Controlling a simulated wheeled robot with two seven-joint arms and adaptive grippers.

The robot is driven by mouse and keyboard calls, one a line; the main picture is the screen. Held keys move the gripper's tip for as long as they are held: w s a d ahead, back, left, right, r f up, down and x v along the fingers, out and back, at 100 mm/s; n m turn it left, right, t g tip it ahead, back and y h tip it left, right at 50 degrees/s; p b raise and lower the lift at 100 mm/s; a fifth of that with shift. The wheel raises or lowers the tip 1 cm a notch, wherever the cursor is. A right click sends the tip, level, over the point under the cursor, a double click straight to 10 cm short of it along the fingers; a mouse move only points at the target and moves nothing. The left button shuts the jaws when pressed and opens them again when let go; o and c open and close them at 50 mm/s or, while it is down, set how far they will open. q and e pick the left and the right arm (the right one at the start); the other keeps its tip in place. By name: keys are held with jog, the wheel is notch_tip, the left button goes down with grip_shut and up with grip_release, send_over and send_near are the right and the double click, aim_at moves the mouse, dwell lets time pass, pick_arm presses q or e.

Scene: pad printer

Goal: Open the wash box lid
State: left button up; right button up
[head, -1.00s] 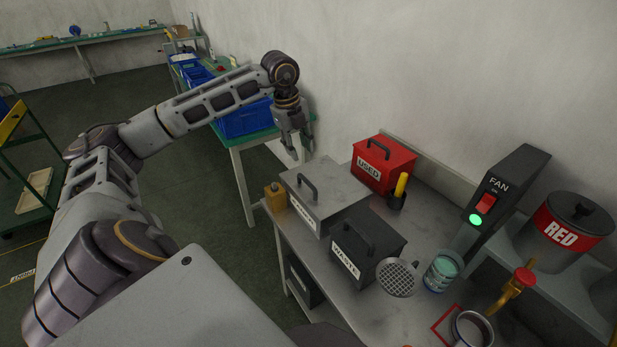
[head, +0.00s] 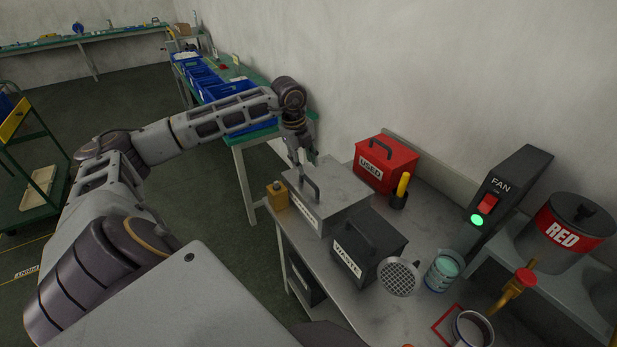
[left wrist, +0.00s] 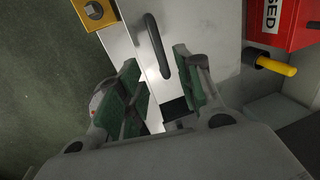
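The wash box (head: 340,205) is a light grey metal box at the back left of the bench. Its lid (head: 338,184) lies flat on top and looks closed, with a dark arched handle (head: 309,186). The front label is partly visible but hard to read. My left gripper (head: 303,160) points down above the lid's back left part. In the left wrist view the fingers (left wrist: 160,95) are apart and empty, with the lid handle (left wrist: 157,46) ahead, seen between the fingertips. I cannot tell whether they touch it. My right gripper is not in view.
A red USED box (head: 386,164) stands behind right, a dark WASTE box (head: 368,247) in front right. A yellow-handled tool (head: 401,190) stands in a dark holder to the right. Open floor lies left of the bench.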

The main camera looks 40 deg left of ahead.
aim_at(309, 180)
pick_arm(q)
jog(key=shift+w+d+f+p, duration=0.1)
jog(key=shift+w+f, duration=0.15)
jog(key=shift+f, duration=1)
jog(key=shift+w+d+f+p, duration=0.1)
jog(key=shift+w+f+p, duration=0.1)
jog(key=shift+f, duration=1)
jog(key=shift+w+d+f+p, duration=0.1)
jog(key=shift+w+f, duration=0.15)
jog(key=shift+f, duration=1)
grip_shut()
